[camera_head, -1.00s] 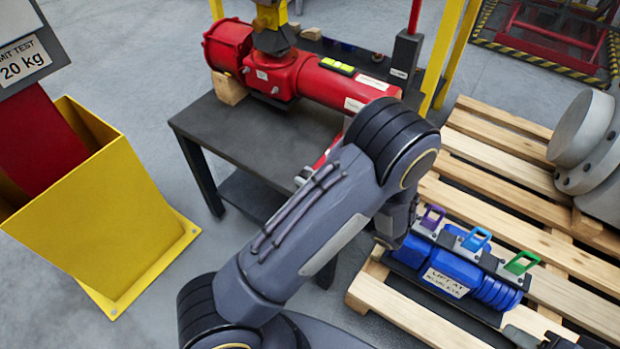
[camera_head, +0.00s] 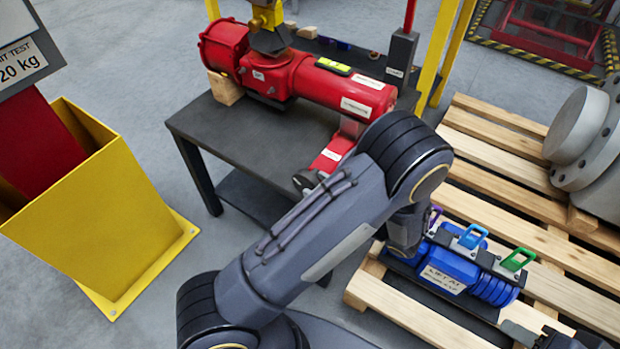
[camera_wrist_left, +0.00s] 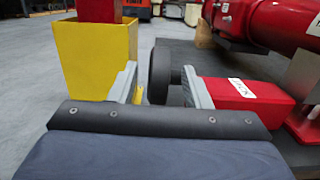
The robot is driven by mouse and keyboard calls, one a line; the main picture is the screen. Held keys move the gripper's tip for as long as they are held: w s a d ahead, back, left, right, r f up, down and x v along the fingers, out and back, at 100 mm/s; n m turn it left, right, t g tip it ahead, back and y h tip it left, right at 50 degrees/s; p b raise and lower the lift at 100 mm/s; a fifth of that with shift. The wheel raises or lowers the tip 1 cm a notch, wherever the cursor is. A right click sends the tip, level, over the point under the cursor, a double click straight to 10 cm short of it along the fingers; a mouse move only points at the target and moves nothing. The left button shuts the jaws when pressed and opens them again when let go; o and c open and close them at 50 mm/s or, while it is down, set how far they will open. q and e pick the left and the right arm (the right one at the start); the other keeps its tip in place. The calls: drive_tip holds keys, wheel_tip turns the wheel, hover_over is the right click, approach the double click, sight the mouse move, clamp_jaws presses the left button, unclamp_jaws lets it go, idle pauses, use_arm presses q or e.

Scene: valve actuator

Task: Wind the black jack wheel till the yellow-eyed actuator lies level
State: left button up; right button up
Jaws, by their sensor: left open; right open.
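The red actuator (camera_head: 300,77) lies on a dark bench, with a yellow-green level vial (camera_head: 333,67) on top. Its left end is by a wooden block, and its right end is above a red jack (camera_head: 334,152). The black jack wheel (camera_head: 306,181) is at the jack's near end, partly behind my arm. In the left wrist view, my left gripper (camera_wrist_left: 163,88) is open, with the wheel (camera_wrist_left: 160,73) between or just beyond its fingers; contact is unclear. My right gripper (camera_head: 556,340) is partly visible at the bottom right edge.
A yellow bin (camera_head: 100,215) stands left. A wooden pallet (camera_head: 490,150) on the right carries a blue unit (camera_head: 462,272) with coloured handles and a grey flanged part (camera_head: 595,140). Yellow posts (camera_head: 445,50) rise behind the bench. Grey floor is clear between bin and bench.

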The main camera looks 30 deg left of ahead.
use_arm(q)
drive_tip(key=d, duration=0.4)
drive_tip(key=shift+s+f, duration=0.2)
idle(0.3)
